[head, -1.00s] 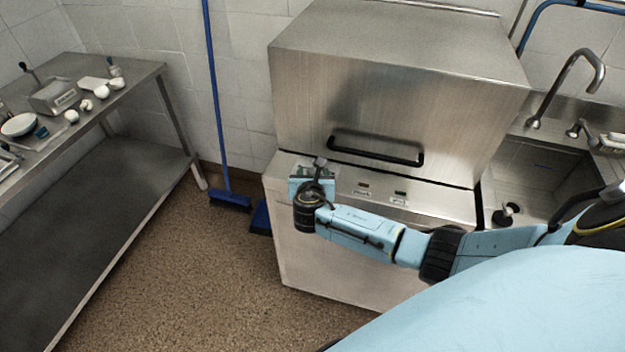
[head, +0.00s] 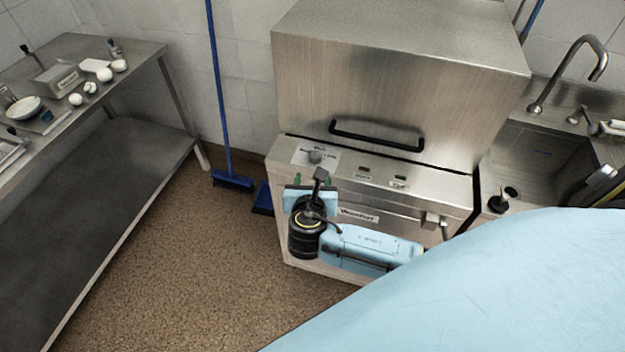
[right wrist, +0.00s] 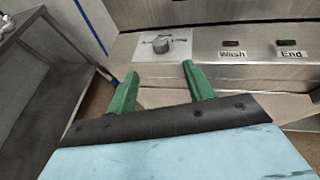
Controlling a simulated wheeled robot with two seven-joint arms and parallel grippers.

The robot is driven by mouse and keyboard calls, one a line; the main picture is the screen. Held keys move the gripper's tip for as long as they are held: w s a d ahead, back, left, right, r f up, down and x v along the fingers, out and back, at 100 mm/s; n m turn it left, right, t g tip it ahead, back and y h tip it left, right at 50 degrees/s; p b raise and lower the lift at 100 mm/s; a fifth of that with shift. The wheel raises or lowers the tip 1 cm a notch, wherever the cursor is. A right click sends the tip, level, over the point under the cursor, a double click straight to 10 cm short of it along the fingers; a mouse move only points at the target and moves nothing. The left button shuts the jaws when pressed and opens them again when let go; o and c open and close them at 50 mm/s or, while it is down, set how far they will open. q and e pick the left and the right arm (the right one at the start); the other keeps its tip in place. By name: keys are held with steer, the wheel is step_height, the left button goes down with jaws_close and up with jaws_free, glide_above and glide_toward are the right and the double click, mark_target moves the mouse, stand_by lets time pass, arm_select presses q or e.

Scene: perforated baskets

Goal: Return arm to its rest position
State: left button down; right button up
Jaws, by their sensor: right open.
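My right gripper (head: 312,183) is in front of the steel dishwasher (head: 400,75), below its control panel. In the right wrist view its two green fingers (right wrist: 157,90) are spread apart with nothing between them. The dishwasher's knob (right wrist: 158,45) shows just beyond the fingers, apart from them, with the Wash and End labels to its right. My light blue right forearm (head: 370,248) reaches in from the right across the machine's front. My left gripper is not in view.
A steel table (head: 140,50) with a bowl (head: 24,108), several white round items and a box stands at left. A blue broom (head: 220,100) leans by the wall. A sink (head: 535,165) with a faucet is at right.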

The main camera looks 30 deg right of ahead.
stand_by(0.3)
steer(key=s+f+m+g+y+b, duration=0.1)
steer(key=s+f+m+g, duration=0.15)
steer(key=s+f, duration=0.45)
steer(key=s+d+f+m+g+y+b, duration=0.1)
steer(key=s+f+m+g+y, duration=0.2)
steer(key=f, duration=0.9)
steer(key=s+f+m+g+b, duration=0.1)
steer(key=s+f+m, duration=0.4)
steer(key=f, duration=0.4)
steer(key=s+a+f+m+g+y+b, duration=0.1)
steer(key=s+f+m, duration=0.4)
steer(key=s, duration=0.3)
steer(key=s+a+f+m+g+y, duration=0.1)
steer(key=s+f+m, duration=0.4)
steer(key=s, duration=0.4)
steer(key=s+a+f+m+g+y+b, duration=0.1)
steer(key=s+f+m, duration=0.4)
steer(key=s, duration=0.4)
steer(key=shift+s+m+g+y+b, duration=0.2)
steer(key=shift+m+g+y+b, duration=0.15)
steer(key=shift+m+y, duration=0.1)
steer(key=shift+s, duration=0.1)
steer(key=shift+c, duration=0.4)
